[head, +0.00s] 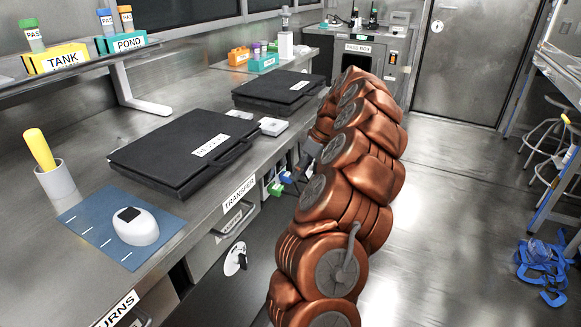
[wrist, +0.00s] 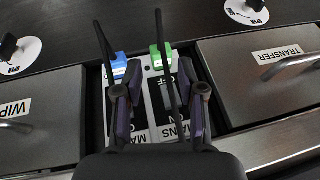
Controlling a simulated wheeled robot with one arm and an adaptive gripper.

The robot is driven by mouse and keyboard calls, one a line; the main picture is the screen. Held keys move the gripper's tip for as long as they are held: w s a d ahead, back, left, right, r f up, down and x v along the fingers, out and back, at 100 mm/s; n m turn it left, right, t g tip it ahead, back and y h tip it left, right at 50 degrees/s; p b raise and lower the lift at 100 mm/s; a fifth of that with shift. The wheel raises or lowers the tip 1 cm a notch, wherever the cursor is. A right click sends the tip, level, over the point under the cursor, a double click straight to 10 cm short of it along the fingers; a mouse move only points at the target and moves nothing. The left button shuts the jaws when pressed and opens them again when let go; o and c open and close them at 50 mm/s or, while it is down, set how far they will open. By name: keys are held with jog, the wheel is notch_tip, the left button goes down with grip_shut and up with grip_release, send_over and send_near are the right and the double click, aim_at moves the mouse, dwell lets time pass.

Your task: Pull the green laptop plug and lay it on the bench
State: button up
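The green plug (wrist: 160,57) sits in a socket panel (wrist: 150,100) under the bench edge. It also shows in the head view (head: 275,189), low on the bench front. A blue plug (wrist: 119,67) sits just left of it in the wrist view. My gripper (wrist: 160,75) is open, its two fingers apart, with the green plug between the fingertips in the picture. I cannot tell whether the fingers touch it. In the head view my arm hides most of the gripper. The bench (head: 90,170) has bare metal near its front edge.
Two closed black laptop-like cases (head: 180,150) (head: 277,92) lie on the bench. A blue mat (head: 85,222) with a white mouse-like device (head: 135,226) lies in front. A TRANSFER drawer (wrist: 262,85) and a WIPES drawer (wrist: 40,115) flank the panel.

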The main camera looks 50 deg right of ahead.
aim_at(279, 190)
jog(key=shift+b+x, duration=0.65)
jog(key=shift+x, duration=3.25)
jog(key=shift+a, duration=0.1)
grip_shut()
jog(key=shift+s, duration=0.45)
jog(key=shift+s+d+b, duration=0.3)
jog(key=shift+s+b, duration=0.1)
jog(key=shift+s, duration=0.35)
jog(key=shift+s+d+b, duration=0.3)
jog(key=shift+s+b, duration=0.1)
jog(key=shift+s, duration=0.3)
